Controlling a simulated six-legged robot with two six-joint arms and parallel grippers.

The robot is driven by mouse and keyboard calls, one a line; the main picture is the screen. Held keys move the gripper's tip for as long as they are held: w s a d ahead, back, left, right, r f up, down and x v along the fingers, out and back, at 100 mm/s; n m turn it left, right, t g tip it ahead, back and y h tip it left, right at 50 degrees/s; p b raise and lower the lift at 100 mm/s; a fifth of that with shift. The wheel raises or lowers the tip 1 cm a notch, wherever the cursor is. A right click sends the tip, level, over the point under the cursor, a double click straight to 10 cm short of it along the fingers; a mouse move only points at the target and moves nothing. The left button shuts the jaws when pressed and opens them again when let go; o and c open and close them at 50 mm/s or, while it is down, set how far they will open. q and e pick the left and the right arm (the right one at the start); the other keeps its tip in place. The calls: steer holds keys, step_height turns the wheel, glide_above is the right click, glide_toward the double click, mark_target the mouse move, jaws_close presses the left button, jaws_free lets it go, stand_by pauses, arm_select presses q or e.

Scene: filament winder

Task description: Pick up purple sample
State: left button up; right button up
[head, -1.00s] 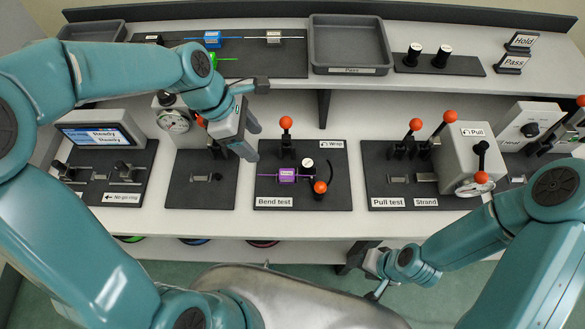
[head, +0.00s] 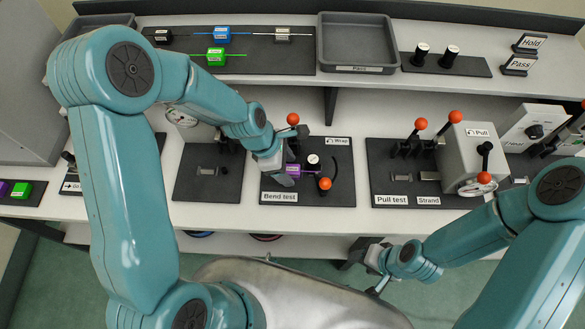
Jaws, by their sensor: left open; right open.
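The purple sample (head: 294,170) is on the black bend test plate (head: 272,184) in the head view, and only part of it shows. My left gripper (head: 283,178) is open, over the left side of the purple sample and hiding much of it. I cannot tell whether its fingers touch the sample. My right gripper (head: 372,277) is open, low in front of the bench and far from the sample.
An orange-knobbed lever (head: 293,119) stands behind the sample, and another orange knob (head: 325,183) is at its right. The pull test plate (head: 388,190) is further right. Several other samples, including a green one (head: 216,57), lie on the upper shelf beside a grey tray (head: 358,68).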

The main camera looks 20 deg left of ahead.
arm_select(q)
steer(key=shift+s, duration=0.1)
steer(key=shift+f, duration=0.1)
steer(key=c, duration=1.1)
steer(key=shift+c, duration=0.3)
steer(key=shift+r, duration=0.25)
step_height(320, 180, up, 7)
steer(key=shift+f+b, duration=0.15)
steer(key=shift+b, duration=0.35)
steer(key=s+b, duration=1.2)
steer(key=s, duration=0.7)
steer(key=shift+s+a+b, duration=0.15)
steer(key=shift+s+b, duration=0.2)
steer(key=shift+s, duration=0.05)
